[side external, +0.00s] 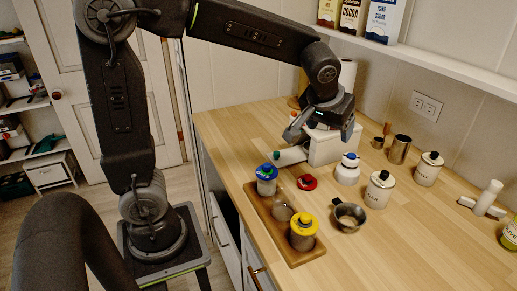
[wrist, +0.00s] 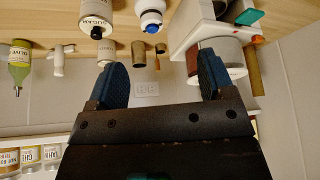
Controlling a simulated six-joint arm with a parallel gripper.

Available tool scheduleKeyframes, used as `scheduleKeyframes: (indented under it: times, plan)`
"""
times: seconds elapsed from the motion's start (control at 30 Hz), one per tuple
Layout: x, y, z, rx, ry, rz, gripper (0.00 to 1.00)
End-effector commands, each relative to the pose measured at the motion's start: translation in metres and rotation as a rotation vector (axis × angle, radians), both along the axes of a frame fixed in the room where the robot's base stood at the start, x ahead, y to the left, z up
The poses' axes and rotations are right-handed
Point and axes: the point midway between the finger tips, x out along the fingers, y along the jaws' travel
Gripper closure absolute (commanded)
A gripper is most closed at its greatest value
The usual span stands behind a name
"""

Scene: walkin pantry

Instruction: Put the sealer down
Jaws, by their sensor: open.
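A white, round-bodied piece with a blue top (side external: 347,168), which I take to be the sealer, stands upright on the wooden counter. It also shows at the top of the wrist view (wrist: 151,16), partly cut off. My gripper (side external: 291,134) is open, above the counter by the white box, up and left of the sealer in the side view. In the wrist view the gap between its fingers (wrist: 162,72) is empty, and the fingers are apart from the sealer.
A wooden tray (side external: 262,215) holds blue-lidded, open and yellow-lidded jars; a red lid (side external: 307,182) lies beside it. A white box (side external: 325,148) stands close to my gripper, with a teal-ended white cylinder (side external: 291,156) beside it. Canisters (side external: 380,190) and a metal cup (side external: 399,149) stand right.

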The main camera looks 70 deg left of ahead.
Motion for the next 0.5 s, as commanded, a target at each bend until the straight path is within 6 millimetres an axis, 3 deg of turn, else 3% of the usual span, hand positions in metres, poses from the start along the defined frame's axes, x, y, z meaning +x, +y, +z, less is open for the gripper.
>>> scheduleKeyframes:
  times: [0.03, 0.1, 0.3, 0.5]
  plan:
    - [-0.026, 0.000, 0.010, -0.003, -0.001, -0.038, 0.25]
    - [-0.059, -0.002, 0.017, -0.007, 0.005, -0.104, 0.25]
    - [-0.142, -0.010, 0.017, -0.012, 0.006, -0.290, 0.25]
    - [-0.187, -0.018, 0.004, -0.012, -0.002, -0.414, 0.25]
